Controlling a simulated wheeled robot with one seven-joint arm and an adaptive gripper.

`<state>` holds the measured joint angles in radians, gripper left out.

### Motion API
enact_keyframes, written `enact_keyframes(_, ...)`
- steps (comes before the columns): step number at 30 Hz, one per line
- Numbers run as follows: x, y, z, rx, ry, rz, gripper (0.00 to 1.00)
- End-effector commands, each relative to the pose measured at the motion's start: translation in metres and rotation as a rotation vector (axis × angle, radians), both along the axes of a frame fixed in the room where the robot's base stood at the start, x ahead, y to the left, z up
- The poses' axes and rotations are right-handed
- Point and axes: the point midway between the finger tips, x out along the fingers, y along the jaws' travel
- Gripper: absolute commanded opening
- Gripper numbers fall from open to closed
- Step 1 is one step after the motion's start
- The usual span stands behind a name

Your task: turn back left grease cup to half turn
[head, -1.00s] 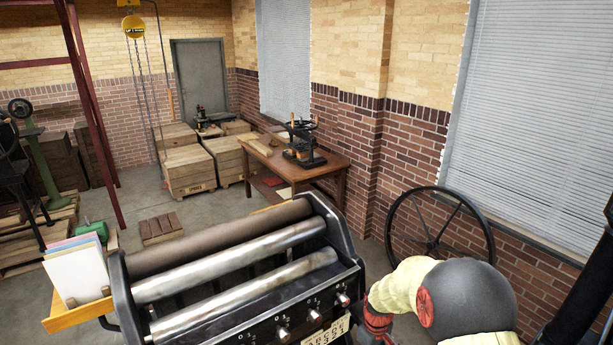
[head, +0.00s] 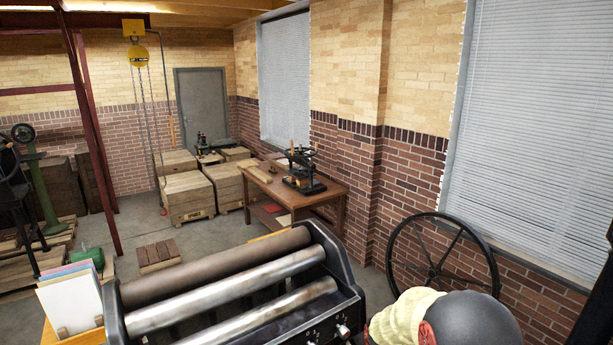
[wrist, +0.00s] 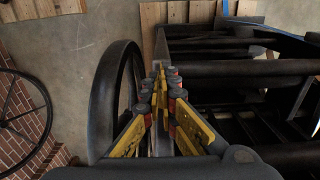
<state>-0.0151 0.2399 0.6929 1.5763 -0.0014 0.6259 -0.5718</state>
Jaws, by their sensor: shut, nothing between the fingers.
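The press (head: 240,283) with its long rollers fills the lower middle of the head view. The other cups are below the frame, and I cannot tell whether this is the back left one. My gripper (wrist: 159,70) shows in the wrist view, its yellow fingers together and empty, above dark press frame parts. No grease cup can be made out in the wrist view. In the head view my gripper is out of frame.
A large spoked wheel (head: 440,262) stands by the brick wall right of the press. In the wrist view a dark wheel (wrist: 106,95) is close left of my fingers. A wooden table (head: 308,196) bears a small press.

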Motion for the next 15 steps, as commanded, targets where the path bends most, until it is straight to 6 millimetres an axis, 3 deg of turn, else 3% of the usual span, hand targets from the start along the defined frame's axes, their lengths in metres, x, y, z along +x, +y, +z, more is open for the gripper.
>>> enact_keyframes(1,-0.0092,0.0024,-0.0113,0.0,0.019,0.002,0.0)
enact_keyframes(15,-0.0117,0.006,-0.0095,0.001,0.021,0.001,0.0)
